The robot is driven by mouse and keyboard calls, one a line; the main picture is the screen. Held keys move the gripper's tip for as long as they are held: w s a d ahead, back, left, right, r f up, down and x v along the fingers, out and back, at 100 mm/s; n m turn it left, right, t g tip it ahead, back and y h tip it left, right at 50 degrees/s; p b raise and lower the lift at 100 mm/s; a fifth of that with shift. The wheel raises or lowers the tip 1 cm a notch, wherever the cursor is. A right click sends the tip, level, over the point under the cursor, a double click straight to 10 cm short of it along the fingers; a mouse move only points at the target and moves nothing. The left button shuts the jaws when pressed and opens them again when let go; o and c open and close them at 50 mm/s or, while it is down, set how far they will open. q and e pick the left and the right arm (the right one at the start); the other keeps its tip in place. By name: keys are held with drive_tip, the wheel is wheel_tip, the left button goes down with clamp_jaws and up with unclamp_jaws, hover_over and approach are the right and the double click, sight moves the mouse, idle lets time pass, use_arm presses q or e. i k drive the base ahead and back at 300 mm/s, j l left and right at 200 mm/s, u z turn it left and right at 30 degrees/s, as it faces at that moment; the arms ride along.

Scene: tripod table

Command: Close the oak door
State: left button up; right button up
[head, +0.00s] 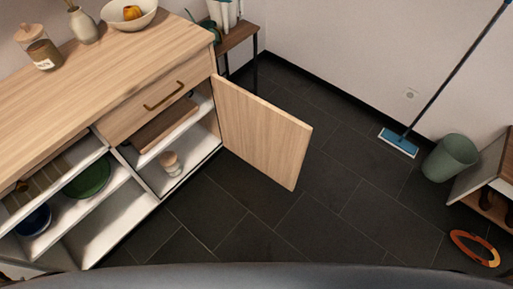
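The oak door (262,130) stands wide open in the head view. It is hinged at the right end of the oak sideboard (120,75) and swings out over the dark floor. The compartment behind it is exposed, with a small jar (170,162) on its lower board and a flat brown item (165,124) on the shelf above. Neither of my grippers shows in this view, and nothing touches the door.
A closed drawer with a dark handle (164,96) sits above the compartment. Open shelves at left hold a green bowl (87,178). A mop (399,142), a grey-green bin (450,158) and an orange ring-shaped item (474,248) are at right. The tiled floor (300,225) before the door is clear.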

sight(271, 140)
drive_tip(key=k+u, duration=0.1)
drive_tip(key=u, duration=0.85)
drive_tip(key=k+j+u, duration=0.1)
drive_tip(key=u, duration=0.35)
drive_tip(key=l+u, duration=0.4)
drive_tip(key=l, duration=0.15)
drive_tip(key=k+l+u, duration=0.1)
drive_tip(key=l+u, duration=0.35)
drive_tip(key=l, duration=0.15)
drive_tip(key=k+l+u, duration=0.15)
drive_tip(key=l+u, duration=0.25)
drive_tip(key=l, duration=0.15)
drive_tip(key=k+l, duration=0.15)
drive_tip(key=l, duration=0.25)
drive_tip(key=k+l, duration=0.1)
drive_tip(key=l, duration=0.25)
drive_tip(key=k+l, duration=0.15)
drive_tip(key=l, duration=0.25)
drive_tip(key=k+l, duration=0.1)
drive_tip(key=l, duration=0.25)
drive_tip(key=k+l, duration=0.15)
drive_tip(key=l, duration=0.25)
drive_tip(key=k+l, duration=0.15)
drive_tip(key=l, duration=0.2)
drive_tip(key=k+l, duration=0.1)
drive_tip(key=l, duration=0.3)
